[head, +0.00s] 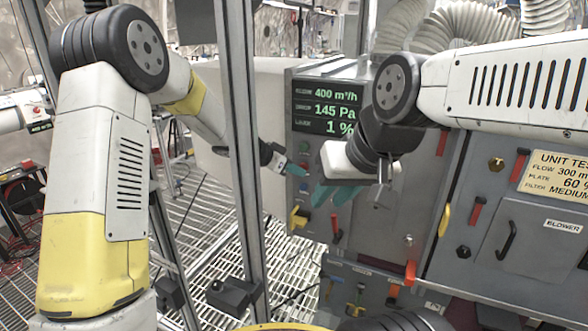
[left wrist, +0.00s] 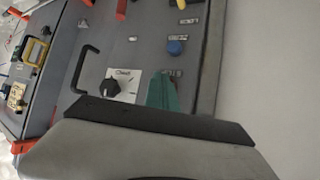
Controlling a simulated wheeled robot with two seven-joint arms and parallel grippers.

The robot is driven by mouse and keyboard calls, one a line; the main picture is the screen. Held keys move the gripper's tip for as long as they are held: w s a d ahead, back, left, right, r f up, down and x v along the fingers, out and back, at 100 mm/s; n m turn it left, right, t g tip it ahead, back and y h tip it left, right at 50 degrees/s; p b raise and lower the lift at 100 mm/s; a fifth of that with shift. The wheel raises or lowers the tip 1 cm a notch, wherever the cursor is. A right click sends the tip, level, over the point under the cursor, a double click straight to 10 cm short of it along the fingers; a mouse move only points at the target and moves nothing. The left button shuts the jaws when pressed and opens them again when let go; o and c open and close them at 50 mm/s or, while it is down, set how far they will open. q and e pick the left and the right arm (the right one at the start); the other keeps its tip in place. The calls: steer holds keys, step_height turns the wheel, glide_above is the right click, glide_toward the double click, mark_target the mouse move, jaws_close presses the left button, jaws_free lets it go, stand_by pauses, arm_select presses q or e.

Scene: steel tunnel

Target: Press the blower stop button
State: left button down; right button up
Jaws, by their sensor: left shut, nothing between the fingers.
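The grey control panel (head: 318,150) carries a column of small buttons below its green-lettered display (head: 327,108). A blue button (left wrist: 175,47) shows in the left wrist view, with small labels around it. I cannot read which button is the blower stop. My left gripper (head: 296,169) is shut and empty, its teal tips in front of the button column in the head view. The teal fingertips also show in the left wrist view (left wrist: 162,93); contact cannot be told. My right gripper (head: 332,193) is lower and to the right, with two teal fingers apart and nothing seen between them.
A black knob (left wrist: 112,87) on a white plate and a black handle (left wrist: 84,67) are on the panel. A grey blower cabinet (head: 535,237) stands to the right. A metal upright (head: 243,150) stands left of the panel, above grated flooring (head: 205,215).

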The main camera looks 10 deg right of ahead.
arm_select(q)
steer(key=shift+w+d, duration=0.1)
steer(key=shift+w, duration=0.05)
stand_by(0.5)
steer(key=shift+w+d, duration=0.15)
steer(key=shift+w, duration=0.1)
steer(key=shift+s, duration=0.35)
stand_by(0.4)
steer(key=s+a, duration=0.3)
steer(key=s, duration=0.2)
steer(key=shift+a, duration=0.35)
stand_by(0.5)
